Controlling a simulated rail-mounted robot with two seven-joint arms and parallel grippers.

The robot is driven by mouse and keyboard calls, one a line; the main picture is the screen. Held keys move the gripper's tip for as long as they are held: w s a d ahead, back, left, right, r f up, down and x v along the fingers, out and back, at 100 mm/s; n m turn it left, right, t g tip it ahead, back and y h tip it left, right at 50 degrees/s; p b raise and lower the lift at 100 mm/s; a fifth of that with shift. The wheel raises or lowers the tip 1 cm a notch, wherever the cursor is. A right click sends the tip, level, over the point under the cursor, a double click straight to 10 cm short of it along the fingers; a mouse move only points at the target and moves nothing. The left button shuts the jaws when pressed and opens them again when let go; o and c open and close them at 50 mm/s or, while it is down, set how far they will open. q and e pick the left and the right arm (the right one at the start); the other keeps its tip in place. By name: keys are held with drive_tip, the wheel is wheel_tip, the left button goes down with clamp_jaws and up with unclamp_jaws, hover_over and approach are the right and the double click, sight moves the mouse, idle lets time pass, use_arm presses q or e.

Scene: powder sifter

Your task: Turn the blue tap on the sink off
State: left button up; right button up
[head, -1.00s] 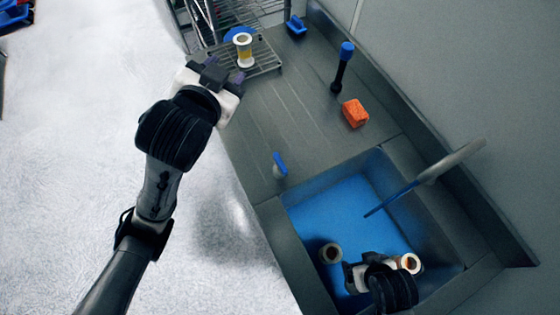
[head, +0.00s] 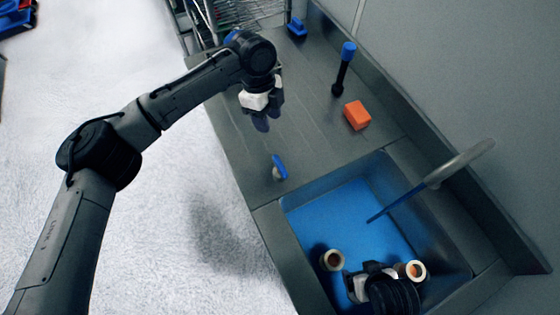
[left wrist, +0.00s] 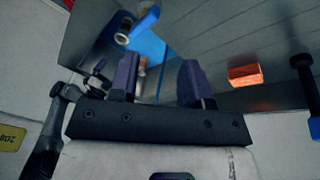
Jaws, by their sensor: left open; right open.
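A thin blue stream (head: 390,206) runs from the grey spout (head: 458,163) into the blue-lit sink (head: 300,205). My left gripper (head: 264,122) is open and empty above the counter, apart from the tap and beyond it. Its two fingers (left wrist: 157,78) stand apart in the left wrist view. My right gripper (head: 360,283) is over the sink's near end, its fingers partly hidden.
Two spools or jars, one (head: 333,260) left of my right gripper and one (head: 411,271) right of it, are at the sink. A wire rack (head: 235,15) is behind.

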sight(280, 164)
use_arm(q)
drive_tip(key=s+d+f+m, duration=0.1)
drive_tip(key=s+f+m, duration=0.1)
drive_tip(key=f, duration=0.2)
drive_tip(key=s+d+f+m, duration=0.1)
drive_tip(key=s+f+m, duration=0.1)
drive_tip(key=f, duration=0.2)
drive_tip(key=s+d+f+m+g, duration=0.1)
drive_tip(key=s+f+m, duration=0.1)
drive_tip(key=f, duration=0.2)
drive_tip(key=shift+s+f+m+b, duration=0.1)
drive_tip(key=shift+s+m+b, duration=0.2)
drive_tip(key=shift+m, duration=0.1)
clamp_jaws()
idle(0.5)
